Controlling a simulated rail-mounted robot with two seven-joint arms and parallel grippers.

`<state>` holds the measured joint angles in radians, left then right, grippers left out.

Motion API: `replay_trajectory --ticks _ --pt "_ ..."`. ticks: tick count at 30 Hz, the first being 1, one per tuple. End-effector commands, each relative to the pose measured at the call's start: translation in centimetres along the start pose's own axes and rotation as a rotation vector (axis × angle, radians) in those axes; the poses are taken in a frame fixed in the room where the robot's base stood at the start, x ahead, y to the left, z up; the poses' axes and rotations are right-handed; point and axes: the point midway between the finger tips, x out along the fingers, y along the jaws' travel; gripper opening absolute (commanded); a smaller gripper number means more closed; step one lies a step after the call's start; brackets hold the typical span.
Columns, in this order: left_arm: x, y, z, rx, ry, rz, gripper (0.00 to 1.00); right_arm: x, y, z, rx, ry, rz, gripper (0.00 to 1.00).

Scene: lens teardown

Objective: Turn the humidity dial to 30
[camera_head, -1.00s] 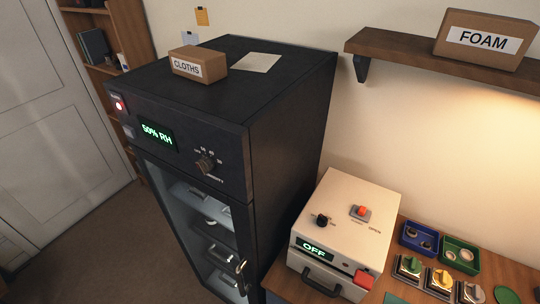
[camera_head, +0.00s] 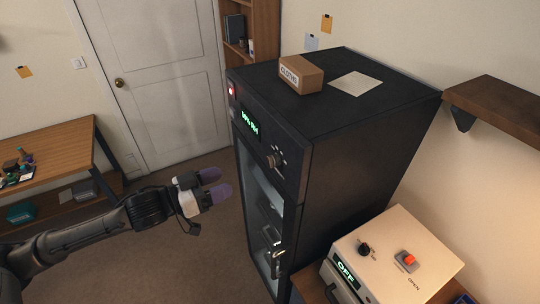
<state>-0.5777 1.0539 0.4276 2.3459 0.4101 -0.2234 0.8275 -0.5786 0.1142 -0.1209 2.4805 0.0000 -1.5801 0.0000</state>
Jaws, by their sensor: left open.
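The humidity dial (camera_head: 273,159) is a dark knob with a scale around it on the front panel of the tall black cabinet (camera_head: 372,150). Its pointer setting is too small to read now. The green display (camera_head: 249,122) beside it shows an RH value, seen at a slant and hard to read. My left gripper (camera_head: 218,184) has purple fingertips and is open and empty. It is in front of the cabinet, left of and a little below the dial in the picture, apart from it. My right gripper is not in view.
A CLOTHS box (camera_head: 300,74) and a paper sheet (camera_head: 356,85) lie on the cabinet top. A white machine reading OFF (camera_head: 395,260) stands at lower right. A wall shelf (camera_head: 495,105) juts out at right. A wooden workbench (camera_head: 62,150) is at left. Floor before the cabinet is clear.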

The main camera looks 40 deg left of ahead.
Motion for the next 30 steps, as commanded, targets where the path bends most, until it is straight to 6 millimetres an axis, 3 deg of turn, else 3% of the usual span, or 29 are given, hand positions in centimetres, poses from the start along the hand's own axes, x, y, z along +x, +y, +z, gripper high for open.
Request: replay_trajectory --ticks 4,30 --pt "0.7 0.2 -1.1 -0.003 0.02 0.024 0.61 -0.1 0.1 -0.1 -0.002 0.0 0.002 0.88" --pt "8.8 0.4 -1.4 -0.004 0.021 0.023 0.61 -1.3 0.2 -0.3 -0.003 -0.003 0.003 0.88"
